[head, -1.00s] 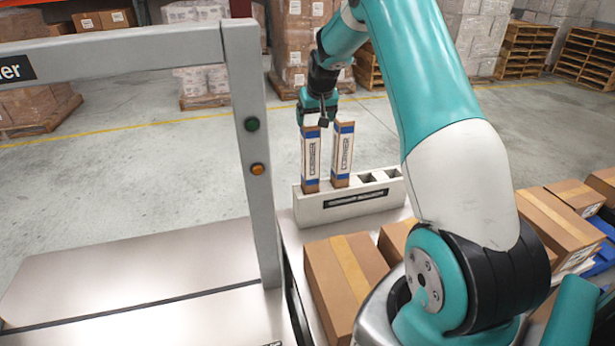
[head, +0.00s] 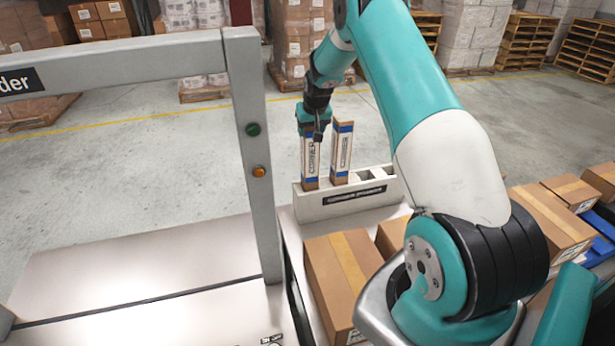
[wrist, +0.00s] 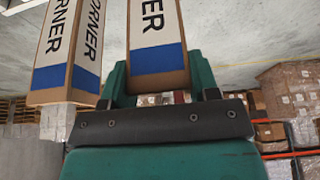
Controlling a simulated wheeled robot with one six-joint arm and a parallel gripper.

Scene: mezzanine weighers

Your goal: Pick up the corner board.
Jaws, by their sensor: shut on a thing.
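Two corner boards, brown with white and blue labels, stand upright in a pale rack (head: 306,204) in the head view. My gripper (head: 313,137) is shut on the top part of the left corner board (head: 311,163). The other corner board (head: 342,150) stands just to its right, apart from my gripper. In the wrist view the held corner board (wrist: 156,40) lies between the green fingers, and the second corner board (wrist: 68,45) shows to its left.
Two empty slots are at the rack's right side. Cardboard boxes (head: 340,275) lie in front of the rack and to the right. A grey frame post (head: 256,150) with green and orange buttons stands to the left. Open floor is behind.

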